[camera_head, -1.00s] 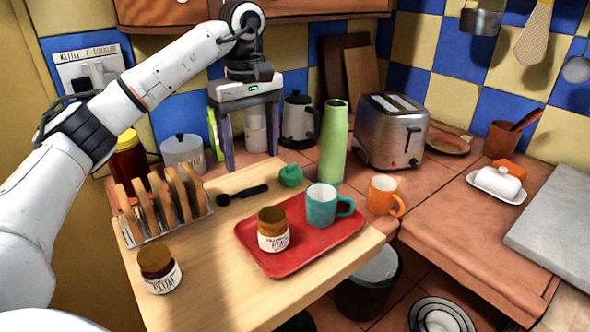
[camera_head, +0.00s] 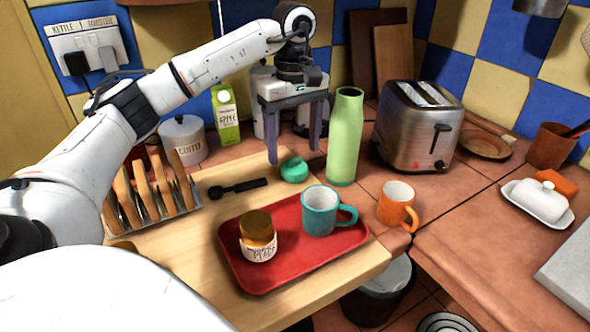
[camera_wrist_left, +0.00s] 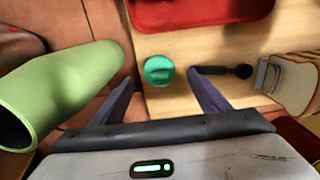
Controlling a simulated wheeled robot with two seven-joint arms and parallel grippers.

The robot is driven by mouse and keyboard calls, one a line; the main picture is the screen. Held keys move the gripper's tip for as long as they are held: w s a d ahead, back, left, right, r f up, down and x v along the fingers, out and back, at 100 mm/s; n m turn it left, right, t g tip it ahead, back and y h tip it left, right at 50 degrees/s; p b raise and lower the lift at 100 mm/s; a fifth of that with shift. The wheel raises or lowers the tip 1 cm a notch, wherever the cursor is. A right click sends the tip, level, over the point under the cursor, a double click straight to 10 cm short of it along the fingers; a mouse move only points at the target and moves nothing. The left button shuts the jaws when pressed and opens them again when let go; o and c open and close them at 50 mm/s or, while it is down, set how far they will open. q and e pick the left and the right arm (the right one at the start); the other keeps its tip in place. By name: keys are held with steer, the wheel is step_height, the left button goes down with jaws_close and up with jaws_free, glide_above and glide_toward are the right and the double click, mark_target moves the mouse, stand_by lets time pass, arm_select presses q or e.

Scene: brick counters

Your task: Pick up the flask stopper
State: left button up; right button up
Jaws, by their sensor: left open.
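The flask stopper is a small green-teal cap (camera_head: 294,170) on the wooden board, near its back edge, beside the tall green flask (camera_head: 345,137). In the left wrist view the stopper (camera_wrist_left: 158,71) lies ahead of the fingertips, between their lines. My left gripper (camera_head: 293,158) is open, fingers pointing down, above and just behind the stopper in the head view. It appears empty and apart from the stopper. In the left wrist view the flask (camera_wrist_left: 60,90) stands close beside one finger. My right gripper is not in view.
A black scoop (camera_head: 238,188) lies left of the stopper. A red tray (camera_head: 290,278) holds a teal mug (camera_head: 320,212) and a jar (camera_head: 258,237). A toast rack (camera_head: 150,195) is at left. An orange mug (camera_head: 397,205) and toaster (camera_head: 418,128) stand at right.

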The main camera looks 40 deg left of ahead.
mark_target(294, 158)
arm_select(q)
step_height(294, 158, down, 5)
steer(key=shift+r, duration=0.2)
steer(key=shift+c, duration=0.2)
steer(key=shift+w, duration=0.1)
steer(key=c, duration=1.1)
steer(key=shift+r, duration=0.1)
